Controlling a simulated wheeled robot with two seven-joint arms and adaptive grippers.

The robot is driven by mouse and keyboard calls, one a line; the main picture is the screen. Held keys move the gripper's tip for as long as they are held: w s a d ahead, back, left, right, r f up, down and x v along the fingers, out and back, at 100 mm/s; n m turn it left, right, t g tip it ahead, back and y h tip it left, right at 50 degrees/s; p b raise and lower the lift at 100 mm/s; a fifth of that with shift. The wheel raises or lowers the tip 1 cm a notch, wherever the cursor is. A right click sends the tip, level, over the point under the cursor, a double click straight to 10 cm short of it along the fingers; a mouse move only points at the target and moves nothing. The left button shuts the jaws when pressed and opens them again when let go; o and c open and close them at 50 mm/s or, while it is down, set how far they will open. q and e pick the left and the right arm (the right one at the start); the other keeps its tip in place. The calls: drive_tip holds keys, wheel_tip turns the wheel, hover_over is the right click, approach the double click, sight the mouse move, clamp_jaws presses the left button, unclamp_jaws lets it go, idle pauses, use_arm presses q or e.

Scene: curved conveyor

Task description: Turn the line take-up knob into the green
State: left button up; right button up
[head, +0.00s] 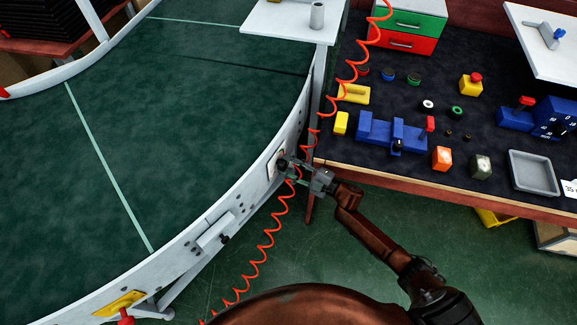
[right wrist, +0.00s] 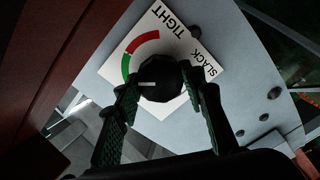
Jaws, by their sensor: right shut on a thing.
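The take-up knob (right wrist: 160,82) is black and faceted, with a pale pointer line on its left part. It sits on a white dial plate (right wrist: 150,42) marked TIGHT and SLACK, with a red and green arc (right wrist: 133,58). The pointer line points left, just below the green end of the arc. My right gripper (right wrist: 165,95) is shut on the knob, one finger on each side. In the head view my right gripper (head: 290,168) reaches the knob on the conveyor's side rail. The left gripper is not in view.
The curved green conveyor (head: 190,110) fills the left. A coiled red hose (head: 268,238) hangs close by my right gripper. A dark-topped workbench (head: 385,165) with colored blocks, buttons and a grey tray (head: 533,172) stands at right.

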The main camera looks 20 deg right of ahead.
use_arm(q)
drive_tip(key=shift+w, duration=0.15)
use_arm(e)
drive_tip(key=shift+a, duration=0.15)
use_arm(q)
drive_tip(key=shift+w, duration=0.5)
use_arm(e)
drive_tip(key=shift+s, duration=0.1)
drive_tip(key=o, duration=0.8)
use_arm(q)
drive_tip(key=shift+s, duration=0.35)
use_arm(e)
drive_tip(key=o, duration=0.4)
drive_tip(key=shift+c, duration=0.2)
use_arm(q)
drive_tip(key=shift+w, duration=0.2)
use_arm(e)
drive_tip(key=v, duration=1.2)
